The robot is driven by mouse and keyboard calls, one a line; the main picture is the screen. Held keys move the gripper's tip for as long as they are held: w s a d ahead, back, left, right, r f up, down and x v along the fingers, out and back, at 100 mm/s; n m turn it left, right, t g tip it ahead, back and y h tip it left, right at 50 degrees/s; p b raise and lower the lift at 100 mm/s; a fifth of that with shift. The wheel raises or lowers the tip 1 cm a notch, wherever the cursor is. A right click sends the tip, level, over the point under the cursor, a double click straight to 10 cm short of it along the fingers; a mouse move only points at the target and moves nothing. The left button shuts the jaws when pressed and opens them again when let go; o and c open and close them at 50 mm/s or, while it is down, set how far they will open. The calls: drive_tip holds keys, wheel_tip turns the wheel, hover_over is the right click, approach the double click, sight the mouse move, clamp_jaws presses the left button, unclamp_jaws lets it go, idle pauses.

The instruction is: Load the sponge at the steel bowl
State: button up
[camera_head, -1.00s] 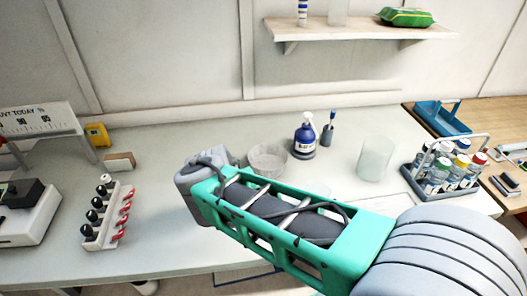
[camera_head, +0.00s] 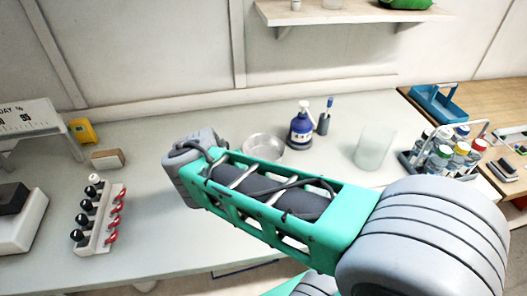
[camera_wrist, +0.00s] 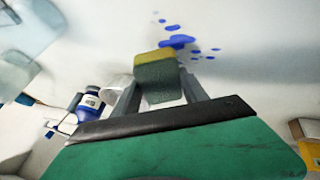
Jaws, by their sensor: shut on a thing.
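The sponge (camera_wrist: 158,75), yellow above and dark green below, is between the two grey fingers of my gripper (camera_wrist: 160,88) in the wrist view. My gripper is shut on it, above the pale bench. In the head view my arm hides the fingers and the sponge. The steel bowl (camera_head: 263,146) stands on the bench just behind my forearm, its lower front partly hidden. In the wrist view a pale rounded thing (camera_wrist: 115,72) behind the left finger may be the bowl.
A blue pump bottle (camera_head: 301,130) and a clear beaker (camera_head: 375,148) stand right of the bowl. A bottle rack (camera_head: 410,163) is farther right. A rack of black and red handles (camera_head: 97,217) is at left. Blue spots (camera_wrist: 176,41) mark the bench beyond the sponge.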

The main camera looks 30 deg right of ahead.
drive_tip(key=shift+r+p, duration=2.45)
drive_tip(key=shift+r, duration=0.6)
wheel_tip(320, 180, up, 4)
drive_tip(key=p, duration=0.3)
drive_tip(key=shift+s, duration=0.1)
